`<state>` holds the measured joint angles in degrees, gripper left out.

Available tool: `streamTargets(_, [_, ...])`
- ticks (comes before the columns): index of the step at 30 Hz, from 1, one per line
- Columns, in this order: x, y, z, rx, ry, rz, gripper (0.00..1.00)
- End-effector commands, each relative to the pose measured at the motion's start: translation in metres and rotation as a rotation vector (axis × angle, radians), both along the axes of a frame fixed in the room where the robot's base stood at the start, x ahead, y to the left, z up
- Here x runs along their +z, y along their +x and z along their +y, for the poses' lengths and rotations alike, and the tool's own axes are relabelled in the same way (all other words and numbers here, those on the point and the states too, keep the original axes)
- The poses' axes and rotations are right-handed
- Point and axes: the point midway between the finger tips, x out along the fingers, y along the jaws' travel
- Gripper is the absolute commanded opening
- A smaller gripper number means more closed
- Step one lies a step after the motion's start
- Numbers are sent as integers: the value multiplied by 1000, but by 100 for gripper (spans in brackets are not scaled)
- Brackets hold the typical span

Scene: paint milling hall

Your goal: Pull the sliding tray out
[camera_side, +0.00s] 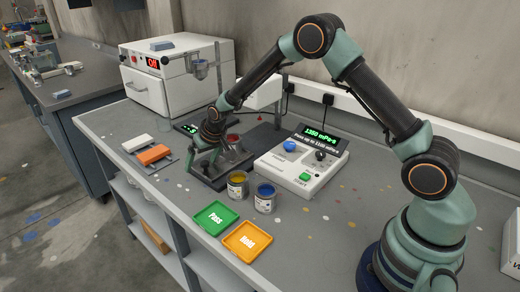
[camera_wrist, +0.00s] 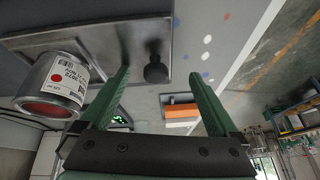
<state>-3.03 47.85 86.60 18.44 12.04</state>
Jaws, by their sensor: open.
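The sliding tray is a grey metal plate with a raised rim, seen in the wrist view (camera_wrist: 90,42). A black knob (camera_wrist: 156,72) stands on it near one end. A labelled can of red paint (camera_wrist: 58,88) stands on the tray beside my gripper. In the side view the can (camera_side: 233,150) is partly hidden behind my gripper (camera_side: 203,173), which is low over the tray's near end. In the wrist view my gripper's two green fingers (camera_wrist: 159,76) are apart, with the knob between their tips. I cannot tell whether they touch it.
Yellow (camera_side: 237,185) and blue (camera_side: 265,197) paint cans stand right of the tray. The green Pass tray (camera_side: 215,218) and orange Hold tray (camera_side: 247,241) lie in front. A white control box (camera_side: 300,165) is behind right. White and orange blocks (camera_side: 154,154) lie left.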

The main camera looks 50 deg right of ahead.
Motion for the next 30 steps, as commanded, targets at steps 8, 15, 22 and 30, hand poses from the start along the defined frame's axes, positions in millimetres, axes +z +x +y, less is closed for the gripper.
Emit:
streamTargets(8, [7,-11,2,-4,2,38,100])
streamTargets(15, [27,-8,5,-1,4,30,100])
streamTargets(22, [44,-8,8,1,5,27,100])
streamTargets(30, [59,-8,10,2,6,27,100])
